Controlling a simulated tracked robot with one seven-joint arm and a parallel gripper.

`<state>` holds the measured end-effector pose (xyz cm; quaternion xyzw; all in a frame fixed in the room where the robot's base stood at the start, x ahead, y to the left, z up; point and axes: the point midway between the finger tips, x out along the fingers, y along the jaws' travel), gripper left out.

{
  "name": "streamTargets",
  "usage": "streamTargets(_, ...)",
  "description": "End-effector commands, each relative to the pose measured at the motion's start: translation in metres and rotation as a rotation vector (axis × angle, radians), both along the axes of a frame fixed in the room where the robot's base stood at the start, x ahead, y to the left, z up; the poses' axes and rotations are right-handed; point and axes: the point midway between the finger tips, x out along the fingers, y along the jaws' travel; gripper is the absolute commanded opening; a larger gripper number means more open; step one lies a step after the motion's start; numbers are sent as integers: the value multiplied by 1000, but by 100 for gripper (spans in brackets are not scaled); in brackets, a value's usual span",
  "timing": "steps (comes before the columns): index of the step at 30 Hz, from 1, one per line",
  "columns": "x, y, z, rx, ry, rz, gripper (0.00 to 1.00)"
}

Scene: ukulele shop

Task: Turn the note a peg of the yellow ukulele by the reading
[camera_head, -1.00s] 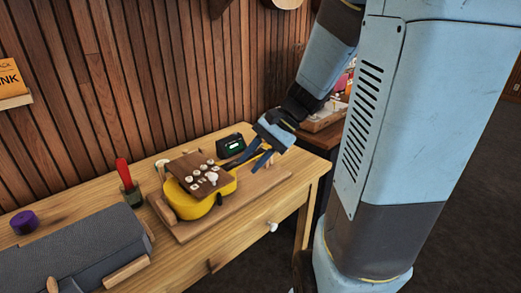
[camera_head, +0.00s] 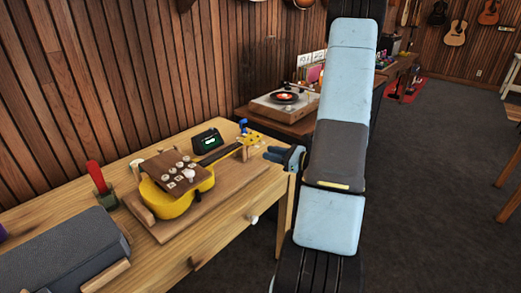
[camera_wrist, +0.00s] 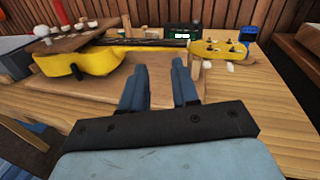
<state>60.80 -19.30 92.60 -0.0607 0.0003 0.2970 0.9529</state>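The yellow ukulele (camera_head: 205,183) lies on a wooden board on the bench, its headstock (camera_head: 252,140) pointing away to the right. In the wrist view, its body (camera_wrist: 92,62) is at left and its headstock (camera_wrist: 218,49) at right, with pale pegs (camera_wrist: 229,68) along the near side. I cannot tell which peg is note a. A dark tuner with a green screen (camera_head: 207,142) stands behind the neck; its reading is too small to read. My gripper (camera_wrist: 160,68) is open and empty, in front of the neck and apart from the pegs. It also shows beyond the bench's front edge (camera_head: 270,155).
A brown panel with several pale knobs (camera_head: 160,163) covers part of the ukulele body. A small blue item (camera_head: 243,126) stands behind the headstock. A red-handled tool in a cup (camera_head: 97,178) and a grey case (camera_head: 65,250) are at left. A turntable (camera_head: 285,98) stands behind.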

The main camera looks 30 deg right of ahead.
Motion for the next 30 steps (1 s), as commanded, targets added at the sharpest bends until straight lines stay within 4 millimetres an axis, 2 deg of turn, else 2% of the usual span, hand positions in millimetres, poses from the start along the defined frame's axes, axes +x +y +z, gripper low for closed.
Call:
streamTargets(1,-2,-15,-13,34,9,-57,30)
streamTargets(3,-3,-31,-26,66,14,-125,30)
streamTargets(6,-6,-48,-40,99,20,-197,30)
streamTargets(11,-8,-61,-50,122,22,-252,30)
streamTargets(17,7,-56,-51,123,22,-254,30)
streamTargets(30,79,-30,-50,122,22,-254,30)
